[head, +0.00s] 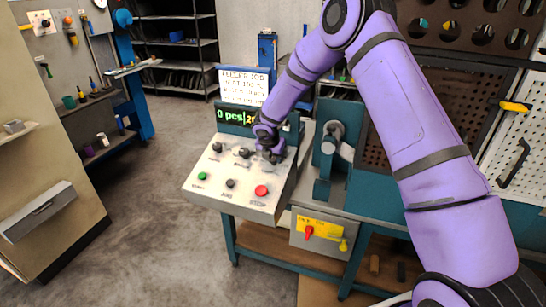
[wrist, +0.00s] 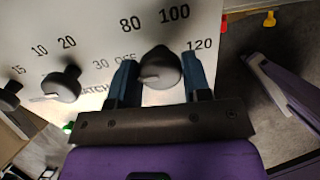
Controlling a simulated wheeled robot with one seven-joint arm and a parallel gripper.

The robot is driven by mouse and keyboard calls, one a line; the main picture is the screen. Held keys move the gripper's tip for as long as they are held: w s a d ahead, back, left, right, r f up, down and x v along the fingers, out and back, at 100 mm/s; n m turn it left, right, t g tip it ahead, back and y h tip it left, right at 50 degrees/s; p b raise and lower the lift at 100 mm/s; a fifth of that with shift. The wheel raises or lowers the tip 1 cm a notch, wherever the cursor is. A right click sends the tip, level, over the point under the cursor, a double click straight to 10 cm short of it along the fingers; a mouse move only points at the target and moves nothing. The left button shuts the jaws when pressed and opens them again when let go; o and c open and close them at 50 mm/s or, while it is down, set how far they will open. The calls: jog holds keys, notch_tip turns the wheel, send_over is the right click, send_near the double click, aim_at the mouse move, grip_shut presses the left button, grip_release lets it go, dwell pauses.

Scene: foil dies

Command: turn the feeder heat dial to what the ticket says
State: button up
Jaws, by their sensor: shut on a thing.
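The heat dial (wrist: 160,66) is a dark round knob on the white panel, with OFF, 80, 100 and 120 printed around it. My gripper (wrist: 162,72) has a blue finger on each side of it and is shut on it. A pale pointer mark on the knob faces left, roughly towards the OFF side; its exact setting is hard to tell. In the head view my gripper (head: 271,154) is at the right of the panel's top knob row and hides the dial. The white ticket (head: 243,86) stands behind the panel; it seems to read "FEEDER JOB, HEAT 100 C", with small lines blurred.
A second dark knob (wrist: 62,84) with 10, 20 and 30 is left of the dial. The control panel (head: 208,194) also bears a green button (head: 201,176) and a red button (head: 261,190). A display (head: 235,116) reads "0 pcs". Open floor lies left.

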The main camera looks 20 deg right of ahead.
jog(key=m, duration=0.3)
jog(key=shift+m, duration=0.3)
jog(key=m, duration=0.3)
jog(key=shift+m, duration=0.3)
jog(key=m+g, duration=0.1)
jog(key=m, duration=1)
jog(key=shift+m, duration=0.4)
jog(key=m, duration=0.4)
jog(key=shift+g, duration=0.3)
jog(key=shift+m, duration=0.3)
jog(key=o, duration=0.9)
jog(key=shift+s, duration=0.1)
